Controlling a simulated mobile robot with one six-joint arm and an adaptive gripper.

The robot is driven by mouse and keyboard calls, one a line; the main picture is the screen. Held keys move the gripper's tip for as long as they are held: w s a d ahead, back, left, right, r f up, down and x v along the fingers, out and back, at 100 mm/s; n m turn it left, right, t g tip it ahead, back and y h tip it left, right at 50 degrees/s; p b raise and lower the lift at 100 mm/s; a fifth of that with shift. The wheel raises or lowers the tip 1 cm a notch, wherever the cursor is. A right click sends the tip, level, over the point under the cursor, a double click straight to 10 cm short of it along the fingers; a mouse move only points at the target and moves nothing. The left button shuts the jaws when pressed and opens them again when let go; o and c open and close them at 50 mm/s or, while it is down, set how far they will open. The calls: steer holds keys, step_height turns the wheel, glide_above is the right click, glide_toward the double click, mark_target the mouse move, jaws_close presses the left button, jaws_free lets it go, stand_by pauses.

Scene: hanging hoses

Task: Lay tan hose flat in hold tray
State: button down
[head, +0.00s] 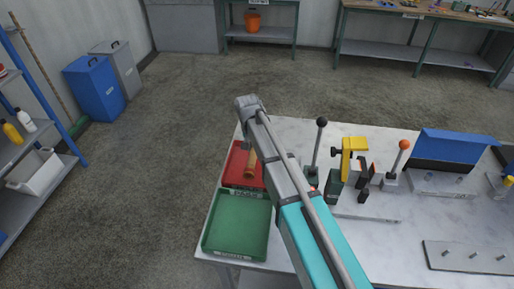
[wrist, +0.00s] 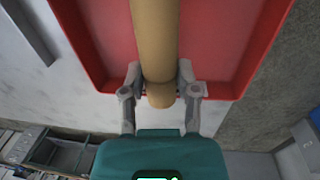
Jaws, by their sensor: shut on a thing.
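The tan hose (head: 250,165) shows over the red tray (head: 233,171) in the head view, partly covered by my arm. In the wrist view the tan hose (wrist: 155,35) runs up the picture from between the fingers of my gripper (wrist: 160,78). The gripper is shut on the hose close to one end, and a short stub sticks out past the fingers. The red tray (wrist: 222,50) lies behind the hose in that view. I cannot tell whether the hose touches the tray floor. My gripper is hidden by my arm in the head view. The tray labels are too small to read surely.
An empty green tray (head: 236,228) sits in front of the red one at the table's left edge. Right of my arm stand a black-knobbed lever (head: 321,124), a yellow clamp (head: 352,146), an orange-knobbed lever (head: 403,146) and a blue-lidded box (head: 450,146).

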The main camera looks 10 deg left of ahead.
steer(key=shift+f+b, duration=1.15)
steer(key=shift+f, duration=0.35)
steer(key=shift+c, duration=1.3)
jaws_free()
steer(key=shift+r, duration=0.1)
